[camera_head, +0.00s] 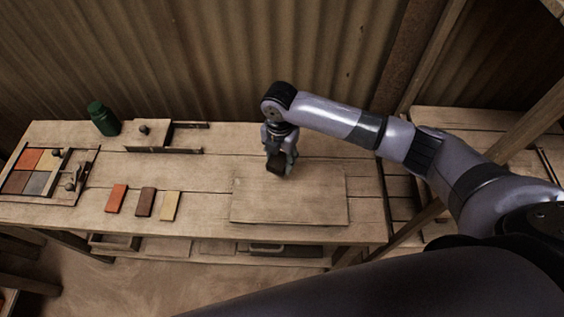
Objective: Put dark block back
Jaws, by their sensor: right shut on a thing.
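My right gripper (279,158) hangs down over the workbench, near the back edge of a flat wooden board. It is shut on a small dark block (276,166) that shows between its fingers. Whether the block touches the surface below or is held just above it, I cannot tell. My left gripper is not in view.
The wooden board (320,205) lies bare on the bench (370,190). To its left lie an orange tile (116,198), a brown tile (145,201) and a yellow tile (170,206). A framed tile tray (60,198) stands far left. A green bottle (103,118) and a wooden fixture (148,136) stand behind.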

